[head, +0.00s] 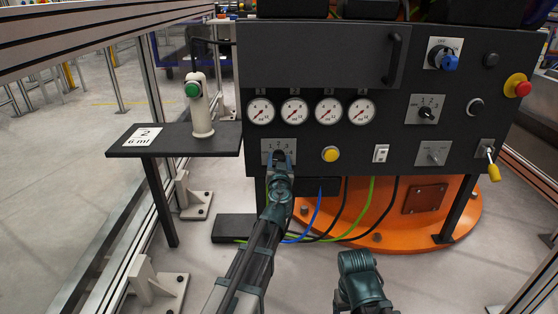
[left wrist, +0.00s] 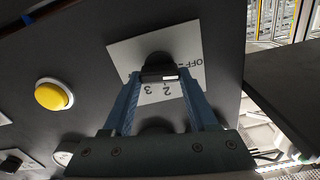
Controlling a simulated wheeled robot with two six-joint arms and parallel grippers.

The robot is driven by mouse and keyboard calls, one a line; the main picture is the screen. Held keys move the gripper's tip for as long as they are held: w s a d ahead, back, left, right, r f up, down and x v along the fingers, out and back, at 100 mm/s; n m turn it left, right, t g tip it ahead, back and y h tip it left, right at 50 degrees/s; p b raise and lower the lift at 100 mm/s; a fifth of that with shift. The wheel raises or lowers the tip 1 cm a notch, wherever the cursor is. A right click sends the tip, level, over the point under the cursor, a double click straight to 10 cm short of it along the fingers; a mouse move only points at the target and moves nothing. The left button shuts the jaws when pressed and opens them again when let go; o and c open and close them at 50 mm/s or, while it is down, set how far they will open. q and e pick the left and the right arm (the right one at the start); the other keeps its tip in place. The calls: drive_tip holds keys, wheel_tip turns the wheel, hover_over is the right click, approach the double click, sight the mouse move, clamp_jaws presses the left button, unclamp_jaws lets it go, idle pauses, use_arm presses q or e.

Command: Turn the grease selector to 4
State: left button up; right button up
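The grease selector is a black knob (left wrist: 158,72) on a white plate (left wrist: 118,50) marked OFF and with numbers, of which 2 and 3 show clearly in the left wrist view. A white stripe on the knob lies on its half towards OFF. In the head view the plate (head: 266,146) is under the gauges and my left gripper (head: 279,156) covers the knob. The fingers of my left gripper (left wrist: 160,76) stand on either side of the knob; whether they press it is unclear. My right gripper (head: 362,288) is low at the bottom, its fingers unclear.
A yellow button (head: 330,154) is just right of the plate, with a white switch (head: 381,153) beyond it. Several gauges (head: 294,111) are above. A dark shelf (head: 175,140) with a green-buttoned post (head: 201,108) stands at left. Cables (head: 315,210) hang below the panel.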

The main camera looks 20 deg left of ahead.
use_arm(q)
drive_tip(key=c, duration=0.8)
